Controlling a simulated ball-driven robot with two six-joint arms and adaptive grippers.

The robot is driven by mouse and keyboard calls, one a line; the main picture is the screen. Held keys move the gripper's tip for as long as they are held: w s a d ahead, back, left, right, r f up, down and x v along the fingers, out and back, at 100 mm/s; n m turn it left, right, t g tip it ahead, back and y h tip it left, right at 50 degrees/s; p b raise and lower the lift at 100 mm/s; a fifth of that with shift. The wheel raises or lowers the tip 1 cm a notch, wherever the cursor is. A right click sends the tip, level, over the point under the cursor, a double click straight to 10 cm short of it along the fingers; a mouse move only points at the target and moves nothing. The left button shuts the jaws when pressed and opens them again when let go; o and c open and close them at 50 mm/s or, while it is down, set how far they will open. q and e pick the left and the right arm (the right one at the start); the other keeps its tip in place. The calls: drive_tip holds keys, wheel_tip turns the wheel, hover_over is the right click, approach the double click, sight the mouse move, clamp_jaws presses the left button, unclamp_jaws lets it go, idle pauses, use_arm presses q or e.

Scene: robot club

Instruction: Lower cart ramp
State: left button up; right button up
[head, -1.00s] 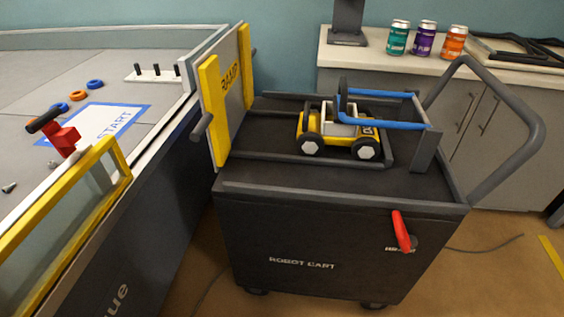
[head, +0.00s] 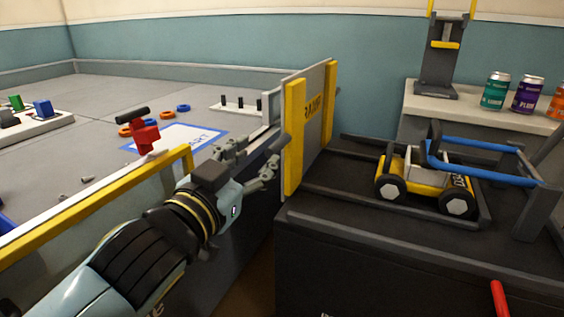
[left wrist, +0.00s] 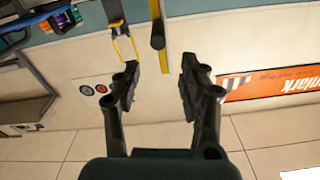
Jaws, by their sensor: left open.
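The cart ramp (head: 309,118), a grey panel with yellow edge strips and the word RAMP, stands upright at the left end of the black robot cart (head: 340,222). A dark grey bar handle (head: 279,145) sticks out on its left side. My left gripper (head: 264,160) is open and empty, just left of the ramp, close to the handle; whether it touches cannot be told. In the left wrist view, the open fingers (left wrist: 160,66) have a gap between them, with a yellow strip and dark bar beyond. My right gripper is not in view.
A red lever (head: 499,298) is on the cart front. The walled game field (head: 190,90) lies left, with a yellow-framed gate (head: 95,212). Cans stand on the counter (head: 440,104).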

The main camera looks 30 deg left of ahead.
sight(282, 138)
use_arm(q)
drive_tip(key=shift+w+f, duration=0.1)
drive_tip(key=shift+f, duration=0.7)
drive_tip(key=w, duration=0.7)
drive_tip(key=w+a+p, duration=0.1)
drive_tip(key=w, duration=0.2)
drive_tip(key=shift+w, duration=0.25)
clamp_jaws()
